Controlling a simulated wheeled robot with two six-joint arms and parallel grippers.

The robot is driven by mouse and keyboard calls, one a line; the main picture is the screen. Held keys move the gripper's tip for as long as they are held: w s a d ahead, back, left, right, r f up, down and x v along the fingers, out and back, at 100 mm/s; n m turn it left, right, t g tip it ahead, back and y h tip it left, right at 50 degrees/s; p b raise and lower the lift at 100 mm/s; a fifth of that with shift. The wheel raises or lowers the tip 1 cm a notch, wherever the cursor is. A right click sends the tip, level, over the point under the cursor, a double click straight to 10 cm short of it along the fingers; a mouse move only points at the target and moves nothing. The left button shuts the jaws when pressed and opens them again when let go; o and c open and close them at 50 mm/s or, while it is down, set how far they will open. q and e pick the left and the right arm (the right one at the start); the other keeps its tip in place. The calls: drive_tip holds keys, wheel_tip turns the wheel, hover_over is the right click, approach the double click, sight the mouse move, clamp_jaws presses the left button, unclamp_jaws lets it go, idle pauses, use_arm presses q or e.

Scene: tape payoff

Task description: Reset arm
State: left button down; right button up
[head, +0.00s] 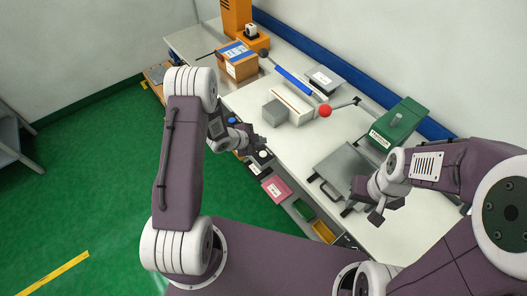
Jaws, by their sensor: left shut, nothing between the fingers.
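A grey lever arm (342,104) with a red ball knob (325,110) lies across the white workbench, near its middle. My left gripper (262,142) is shut and empty at the bench's front edge, left of the knob and apart from it. My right gripper (368,202) is at the front right, beside a flat grey plate with a handle (343,170). Its fingers look spread, with nothing seen between them. It is apart from the red knob.
A cardboard box (238,66) and an orange machine (236,18) stand at the far end of the workbench (300,145). A grey block (274,112) and a green machine (399,121) stand on the bench. Coloured bins, including a pink one (276,189), line its front.

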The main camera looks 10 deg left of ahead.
use_arm(q)
drive_tip(key=shift+d+f, duration=0.15)
drive_tip(key=w+d+r+t+b, duration=0.2)
drive_tip(key=w+r+b, duration=0.15)
drive_tip(key=r, duration=0.75)
drive_tip(key=s+a+r+n+y+b, duration=0.1)
drive_tip(key=s+a+r+n+y, duration=0.1)
drive_tip(key=s+r+n+y, duration=0.15)
drive_tip(key=s+f+n+g, duration=0.2)
drive_tip(key=s+n+g, duration=0.1)
drive_tip(key=s, duration=0.5)
drive_tip(key=s+a+f+n+g, duration=0.1)
drive_tip(key=s+n+g, duration=0.1)
drive_tip(key=s+n, duration=0.3)
drive_tip(key=s+a+f+n+g+y, duration=0.1)
drive_tip(key=s+f+n+g, duration=0.1)
drive_tip(key=s, duration=0.8)
drive_tip(key=shift+s+f+n+g, duration=0.35)
drive_tip(key=shift+n+g, duration=0.45)
drive_tip(key=shift+n, duration=0.35)
drive_tip(key=shift+a, duration=0.1)
